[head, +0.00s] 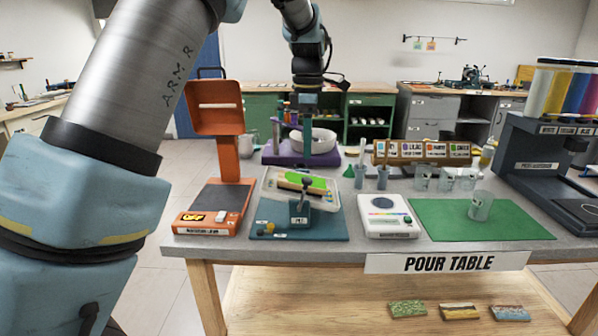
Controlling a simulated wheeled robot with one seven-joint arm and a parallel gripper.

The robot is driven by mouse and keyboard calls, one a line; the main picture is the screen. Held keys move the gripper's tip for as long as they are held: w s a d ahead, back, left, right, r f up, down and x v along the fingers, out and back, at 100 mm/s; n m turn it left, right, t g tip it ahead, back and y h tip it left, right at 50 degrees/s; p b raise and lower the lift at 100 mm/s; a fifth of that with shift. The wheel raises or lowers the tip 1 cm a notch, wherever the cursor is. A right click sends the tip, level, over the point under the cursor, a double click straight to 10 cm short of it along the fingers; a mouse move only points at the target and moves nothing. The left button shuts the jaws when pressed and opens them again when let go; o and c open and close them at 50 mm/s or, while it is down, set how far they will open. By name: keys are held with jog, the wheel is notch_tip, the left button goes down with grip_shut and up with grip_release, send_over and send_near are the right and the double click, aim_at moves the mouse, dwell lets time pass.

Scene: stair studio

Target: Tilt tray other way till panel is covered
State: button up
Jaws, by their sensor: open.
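A pale tray (273,185) sits tilted on a teal stand base (330,229) near the front of the table. A panel (292,186) lies on it; green covers much of its top, and a bare tan strip shows along its near left edge. A small upright with a dark knob (307,186) stands in front and hides part of the tray and panel. My gripper (291,140) points down behind the tray, open and apart from it, with nothing seen between its fingers. Small size makes the exact edge of the green hard to tell.
An orange machine (212,170) stands left of the tray. A white scale-like device (388,215) and a green mat (440,219) with a clear cup (480,205) are to its right. A purple tray (272,157) with a white bowl (318,141) is behind.

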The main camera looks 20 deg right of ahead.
aim_at(307, 179)
notch_tip(307, 179, down, 8)
jog(key=shift+f+p, duration=0.25)
jog(key=shift+p, duration=0.6)
jog(key=shift+c, duration=0.3)
grip_shut()
jog(key=shift+s, duration=0.1)
dwell(0.5)
